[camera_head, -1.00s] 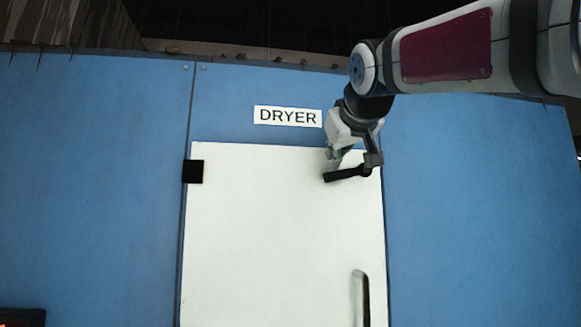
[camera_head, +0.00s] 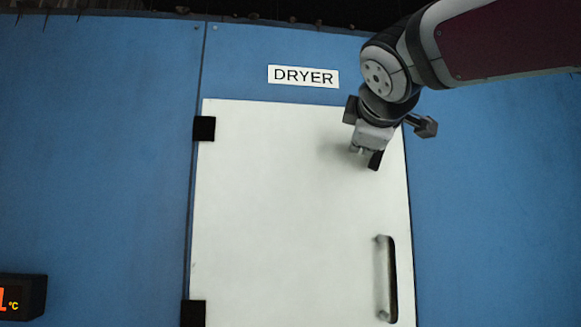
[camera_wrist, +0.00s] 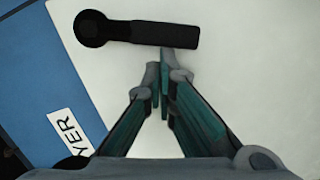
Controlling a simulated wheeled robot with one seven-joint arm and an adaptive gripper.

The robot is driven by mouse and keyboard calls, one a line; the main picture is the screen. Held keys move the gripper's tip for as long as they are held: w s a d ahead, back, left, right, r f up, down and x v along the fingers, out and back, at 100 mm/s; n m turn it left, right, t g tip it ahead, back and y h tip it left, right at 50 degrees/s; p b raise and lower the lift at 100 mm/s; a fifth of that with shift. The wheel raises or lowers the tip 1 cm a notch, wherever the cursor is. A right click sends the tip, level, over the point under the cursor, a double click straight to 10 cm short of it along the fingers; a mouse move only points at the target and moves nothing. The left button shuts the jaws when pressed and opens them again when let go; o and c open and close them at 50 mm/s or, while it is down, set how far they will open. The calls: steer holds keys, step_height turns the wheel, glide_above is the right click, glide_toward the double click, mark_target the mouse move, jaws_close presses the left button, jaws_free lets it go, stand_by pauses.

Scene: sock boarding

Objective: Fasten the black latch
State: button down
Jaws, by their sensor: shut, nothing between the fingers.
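The black latch (camera_wrist: 150,33) is a short bar with a round pivot end, mounted on the white dryer door (camera_head: 290,220) near its top right corner. In the head view only the lower end of the latch (camera_head: 376,160) shows, pointing down; my gripper hides the pivot. In the wrist view the whole bar shows, with its free end pointing away from the blue panel above the door. My gripper (camera_wrist: 163,76) is shut and empty, its tips close beside the bar; I cannot tell whether they touch it. It also shows in the head view (camera_head: 364,151).
A vertical door handle (camera_head: 387,280) stands out from the door below the latch. Black hinges (camera_head: 204,128) sit on the door's left edge. A DRYER label (camera_head: 303,76) is on the blue panel (camera_head: 490,220). A temperature display (camera_head: 22,296) is at lower left.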

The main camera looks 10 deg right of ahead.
steer(key=n, duration=0.1)
steer(key=d+f+n+b, duration=0.1)
steer(key=shift+d+f+n+t+h, duration=0.15)
steer(key=shift+f+n+t+h, duration=0.15)
steer(key=shift+d+f, duration=0.1)
steer(key=shift+d, duration=0.1)
steer(key=shift+d+f, duration=0.1)
steer(key=shift+d, duration=0.1)
stand_by(0.4)
